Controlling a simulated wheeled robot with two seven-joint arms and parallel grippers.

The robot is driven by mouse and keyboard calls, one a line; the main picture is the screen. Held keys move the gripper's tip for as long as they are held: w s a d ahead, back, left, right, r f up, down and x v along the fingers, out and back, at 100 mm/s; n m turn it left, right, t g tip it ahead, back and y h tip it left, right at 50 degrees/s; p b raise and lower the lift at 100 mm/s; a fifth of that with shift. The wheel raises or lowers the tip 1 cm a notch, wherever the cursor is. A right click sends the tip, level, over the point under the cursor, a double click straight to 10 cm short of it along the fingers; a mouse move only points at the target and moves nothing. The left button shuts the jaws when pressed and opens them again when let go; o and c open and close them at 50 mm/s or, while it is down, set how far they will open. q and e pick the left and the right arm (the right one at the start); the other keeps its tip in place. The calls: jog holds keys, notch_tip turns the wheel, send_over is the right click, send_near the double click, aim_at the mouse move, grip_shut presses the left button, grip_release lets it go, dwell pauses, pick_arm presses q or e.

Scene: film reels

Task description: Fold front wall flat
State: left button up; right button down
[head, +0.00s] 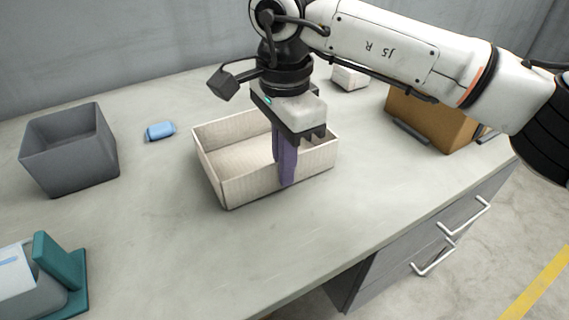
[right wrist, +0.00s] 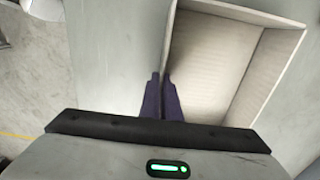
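A cream open-topped box (head: 208,160) stands on the workbench in the head view, with its front wall (head: 250,190) upright. My right gripper (head: 286,182) points down over this wall, about midway along it. Its purple fingers straddle the wall, one outside and one inside. In the right wrist view the fingertips (right wrist: 161,76) are close together at the wall's edge, and the box interior (right wrist: 215,60) lies to their right. The gripper looks shut on the front wall. My left gripper is not in view.
A grey bin (head: 68,155) and a blue block (head: 160,131) are left of the box. A teal-and-white object (head: 60,275) is at the lower left. A brown box (head: 430,120) and a small white box (head: 349,76) are behind right. The bench in front is clear.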

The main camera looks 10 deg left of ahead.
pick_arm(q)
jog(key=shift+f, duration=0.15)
